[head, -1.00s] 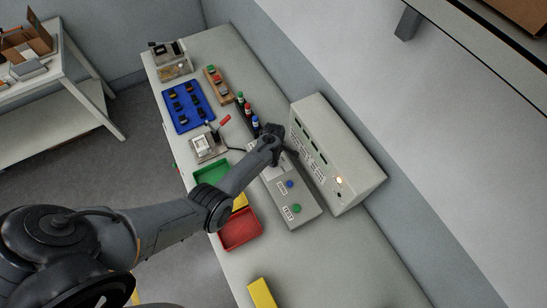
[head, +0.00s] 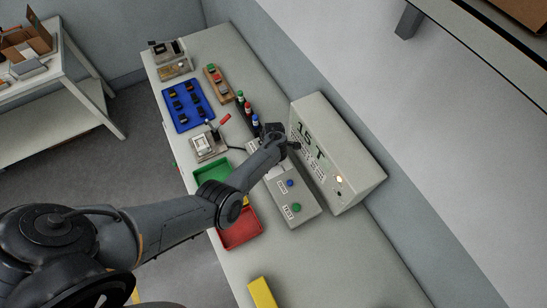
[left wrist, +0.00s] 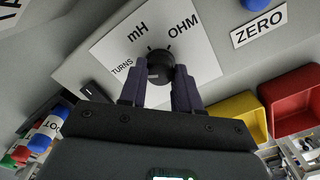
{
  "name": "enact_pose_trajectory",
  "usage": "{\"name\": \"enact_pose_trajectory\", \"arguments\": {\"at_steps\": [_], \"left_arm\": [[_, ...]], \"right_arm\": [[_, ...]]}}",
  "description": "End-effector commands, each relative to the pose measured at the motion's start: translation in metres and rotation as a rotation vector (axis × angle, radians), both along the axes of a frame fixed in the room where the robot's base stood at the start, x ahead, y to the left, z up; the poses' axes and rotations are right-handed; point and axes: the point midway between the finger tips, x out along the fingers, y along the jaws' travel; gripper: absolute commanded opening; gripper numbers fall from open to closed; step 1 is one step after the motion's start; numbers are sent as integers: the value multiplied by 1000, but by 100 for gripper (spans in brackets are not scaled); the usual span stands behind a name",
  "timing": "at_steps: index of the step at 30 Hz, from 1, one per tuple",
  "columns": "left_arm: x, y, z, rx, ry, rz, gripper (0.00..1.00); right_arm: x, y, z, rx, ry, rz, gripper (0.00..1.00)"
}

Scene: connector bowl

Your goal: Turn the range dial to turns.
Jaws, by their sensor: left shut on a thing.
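The range dial (left wrist: 160,68) is a black round knob on a white plate marked TURNS, mH and OHM, seen in the left wrist view. My left gripper (left wrist: 160,88) has its two fingers on either side of the knob, shut on it. I cannot tell clearly which mark the dial points at. In the head view my left gripper (head: 277,136) is over the far end of the grey control box (head: 307,207), and its hand hides the dial. My right gripper is not in view.
The tall grey display unit (head: 348,165) stands right beside the control box, with dark characters on its panel. Blue (head: 289,183) and green (head: 296,208) buttons are on the box. Green (head: 212,168) and red (head: 240,232) trays lie left; bottles (head: 255,124) stand close behind the hand.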

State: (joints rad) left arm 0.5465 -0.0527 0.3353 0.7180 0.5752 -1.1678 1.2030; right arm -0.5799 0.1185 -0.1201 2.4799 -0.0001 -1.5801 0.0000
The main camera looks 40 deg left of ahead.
Motion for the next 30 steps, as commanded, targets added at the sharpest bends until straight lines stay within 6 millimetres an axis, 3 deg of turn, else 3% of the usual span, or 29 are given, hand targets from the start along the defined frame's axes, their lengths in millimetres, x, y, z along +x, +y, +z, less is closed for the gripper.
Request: {"name": "enact_pose_trajectory", "arguments": {"at_steps": [4, 5, 10, 21, 30], "left_arm": [[0, 0, 0, 0, 0, 1, 2], [0, 0, 0, 0, 0, 1, 34], [0, 0, 0, 0, 0, 0, 58], [0, 0, 5, 1, 0, -1, 58], [1, 1, 47, 3, -3, -1, 58]], "right_arm": [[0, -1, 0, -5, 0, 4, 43], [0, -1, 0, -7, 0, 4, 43], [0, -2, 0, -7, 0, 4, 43], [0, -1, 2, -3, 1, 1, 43], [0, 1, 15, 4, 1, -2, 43]]}}
